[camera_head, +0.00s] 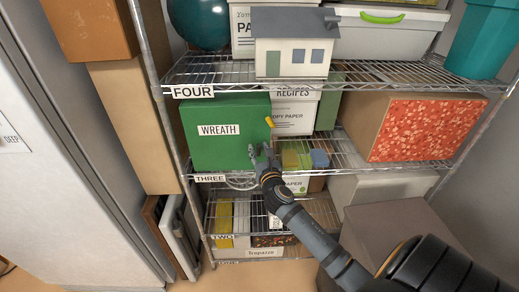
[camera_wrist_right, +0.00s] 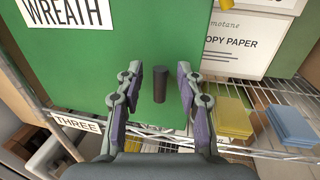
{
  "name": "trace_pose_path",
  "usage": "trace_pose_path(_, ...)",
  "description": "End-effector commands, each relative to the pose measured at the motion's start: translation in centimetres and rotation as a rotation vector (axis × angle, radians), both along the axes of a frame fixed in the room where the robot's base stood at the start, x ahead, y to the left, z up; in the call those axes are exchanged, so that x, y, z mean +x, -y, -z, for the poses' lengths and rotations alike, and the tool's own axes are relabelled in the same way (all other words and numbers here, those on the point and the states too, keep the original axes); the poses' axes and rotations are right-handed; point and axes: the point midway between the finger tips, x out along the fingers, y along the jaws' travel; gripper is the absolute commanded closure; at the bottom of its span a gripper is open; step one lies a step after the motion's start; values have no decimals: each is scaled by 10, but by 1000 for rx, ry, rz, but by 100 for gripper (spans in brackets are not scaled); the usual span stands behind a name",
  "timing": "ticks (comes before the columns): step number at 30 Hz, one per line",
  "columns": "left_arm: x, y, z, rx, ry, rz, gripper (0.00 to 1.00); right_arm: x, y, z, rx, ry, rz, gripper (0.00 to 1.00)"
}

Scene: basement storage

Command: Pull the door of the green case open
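The green case (camera_head: 222,148), labelled WREATH, stands on the wire shelf marked THREE, and its front looks shut. It also fills much of the right wrist view (camera_wrist_right: 90,70). A short dark upright handle (camera_wrist_right: 160,84) shows on its front near the lower right. My right gripper (camera_head: 262,153) is at the lower right of the case front. In the right wrist view its fingers (camera_wrist_right: 160,72) are spread on either side of the handle, with gaps on both sides; contact with the handle is not visible. In the head view the gripper hides the handle. My left gripper is not in view.
A yellow piece (camera_head: 269,121) shows at the case's right edge. White boxes (camera_head: 294,112), yellow and blue blocks (camera_head: 319,158) and a red-patterned box (camera_head: 425,128) stand to the right on the shelf. A model house (camera_head: 290,58) is above. A metal shelf post (camera_head: 158,85) rises at left.

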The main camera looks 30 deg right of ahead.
Motion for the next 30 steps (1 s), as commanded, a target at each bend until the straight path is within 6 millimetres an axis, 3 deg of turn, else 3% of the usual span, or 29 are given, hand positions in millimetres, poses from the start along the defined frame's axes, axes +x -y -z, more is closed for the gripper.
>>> trace_pose_path(6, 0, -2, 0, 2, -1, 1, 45, 1, 0, 0, 0, 0, 0, 63)
trace_pose_path(15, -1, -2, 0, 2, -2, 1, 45, 0, 0, 0, 0, 0, 0, 100)
trace_pose_path(30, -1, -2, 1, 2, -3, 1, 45, 0, 0, 0, 1, 1, 15, 100)
